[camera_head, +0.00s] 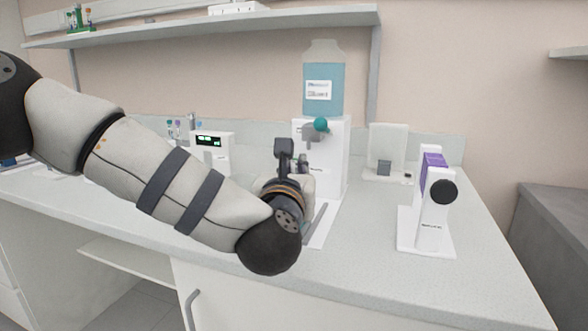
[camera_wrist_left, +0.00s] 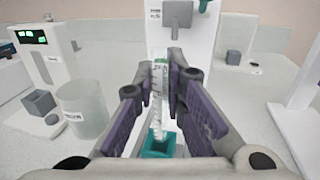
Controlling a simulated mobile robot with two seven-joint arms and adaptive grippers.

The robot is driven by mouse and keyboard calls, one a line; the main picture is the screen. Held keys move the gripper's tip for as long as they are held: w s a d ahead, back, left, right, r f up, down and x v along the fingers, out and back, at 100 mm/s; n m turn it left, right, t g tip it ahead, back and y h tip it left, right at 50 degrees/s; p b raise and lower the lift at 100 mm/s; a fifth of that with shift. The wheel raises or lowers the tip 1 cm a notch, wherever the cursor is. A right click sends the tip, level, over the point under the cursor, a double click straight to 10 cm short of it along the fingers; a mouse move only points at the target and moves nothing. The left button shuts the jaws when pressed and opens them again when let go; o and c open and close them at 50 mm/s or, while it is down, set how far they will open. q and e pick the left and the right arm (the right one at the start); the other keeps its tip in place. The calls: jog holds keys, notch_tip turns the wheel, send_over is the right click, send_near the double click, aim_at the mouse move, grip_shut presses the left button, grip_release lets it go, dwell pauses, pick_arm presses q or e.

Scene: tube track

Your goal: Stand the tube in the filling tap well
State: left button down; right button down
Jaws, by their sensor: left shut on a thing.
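My left gripper (camera_wrist_left: 157,85) is shut on a clear graduated tube (camera_wrist_left: 157,100), which stands about upright between the dark fingers. The teal filling tap well (camera_wrist_left: 158,146) shows below the tube in the left wrist view. The tube's lower end lines up with the well; I cannot tell whether it is inside or just above. In the head view my left gripper (camera_head: 290,158) is in front of the white tap stand (camera_head: 335,165), and the tube and well are hidden there. The grey tap nozzle (camera_wrist_left: 177,14) is behind and above the tube. My right gripper is not in view.
A clear beaker (camera_wrist_left: 84,108) stands left of the well. A white device with a green display (camera_head: 212,148) is at the left. A blue bottle (camera_head: 323,80) tops the tap stand. A white device with a purple part (camera_head: 432,205) stands right, with clear counter (camera_head: 375,225) between.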

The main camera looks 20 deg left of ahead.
pick_arm(q)
jog(key=shift+f, duration=0.25)
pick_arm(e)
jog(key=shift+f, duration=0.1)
pick_arm(q)
jog(key=shift+f, duration=0.55)
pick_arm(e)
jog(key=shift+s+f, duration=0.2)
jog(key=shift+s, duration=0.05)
pick_arm(q)
jog(key=shift+f, duration=0.15)
jog(key=shift+f+b, duration=0.45)
jog(key=shift+f, duration=0.1)
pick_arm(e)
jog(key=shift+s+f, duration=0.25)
pick_arm(q)
jog(key=c, duration=1.6)
grip_release()
jog(key=shift+o, duration=0.2)
